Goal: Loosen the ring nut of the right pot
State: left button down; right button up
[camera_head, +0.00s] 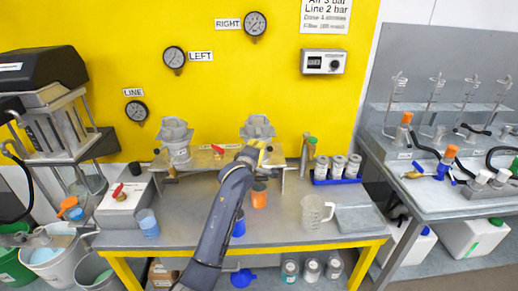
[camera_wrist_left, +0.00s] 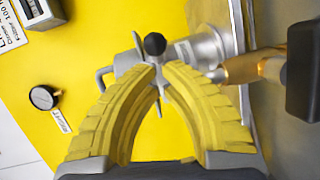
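The right pot (camera_head: 256,124) is a grey metal fitting on the raised stand, in front of the yellow wall. In the left wrist view its grey body (camera_wrist_left: 213,48) lies sideways, with a ring nut (camera_wrist_left: 160,104) with metal wings and a black ball before it. My left gripper (camera_wrist_left: 160,72) has yellow ribbed fingers whose tips come close together at the nut, with a metal wing between them. It looks shut on that nut, but the contact is partly hidden. My right gripper is in neither view.
The left pot (camera_head: 176,138) stands to the left, near a red-handled valve (camera_head: 218,149). An orange cup (camera_head: 259,196), a blue cup (camera_head: 239,225) and a clear jug (camera_head: 315,212) stand on the bench. A blue rack (camera_head: 337,181) of jars stands right of the stand.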

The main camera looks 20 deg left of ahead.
pick_arm(q)
jog(key=shift+d, duration=0.1)
jog(key=shift+w+d+f, duration=0.1)
jog(key=shift+w+d, duration=0.45)
jog(key=shift+d, duration=0.15)
jog(key=shift+s, duration=0.1)
jog(key=s+a+r, duration=0.1)
jog(key=s+r, duration=0.1)
jog(key=s, duration=1)
jog(key=shift+s+a+r, duration=0.15)
jog(key=shift+s+a, duration=0.2)
jog(key=shift+a, duration=0.05)
dwell(0.3)
